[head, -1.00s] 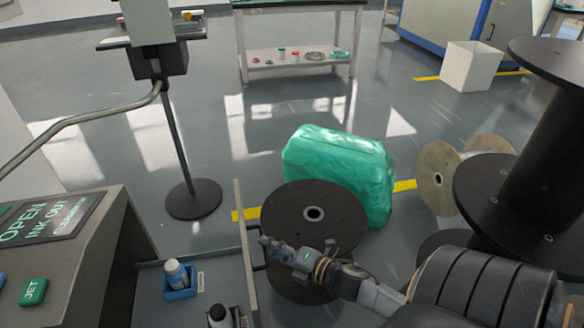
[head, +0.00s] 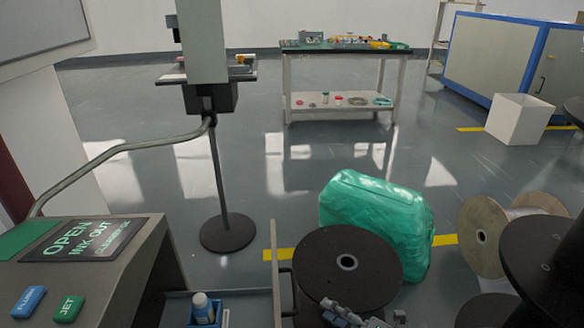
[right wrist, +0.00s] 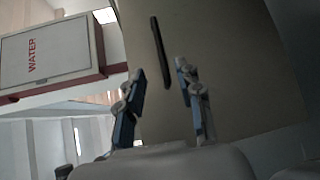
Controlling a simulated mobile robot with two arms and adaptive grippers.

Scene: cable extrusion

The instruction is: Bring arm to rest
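My right gripper (head: 342,312) shows at the bottom edge of the head view, in front of a dark cable reel (head: 372,262). Most of my right arm is out of the picture. In the right wrist view, the right gripper's two blue-padded fingers (right wrist: 160,68) stand apart with nothing held between them. Behind them is a beige panel (right wrist: 232,75) with a dark bar-shaped handle (right wrist: 160,50). My left gripper is not in view.
A machine console (head: 75,255) with an OPEN INK OUT screen stands at left. A green wrapped bundle (head: 375,210) and wooden reel (head: 475,225) sit behind the dark reel. A post on a round base (head: 228,233) stands left of centre. Open floor lies behind.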

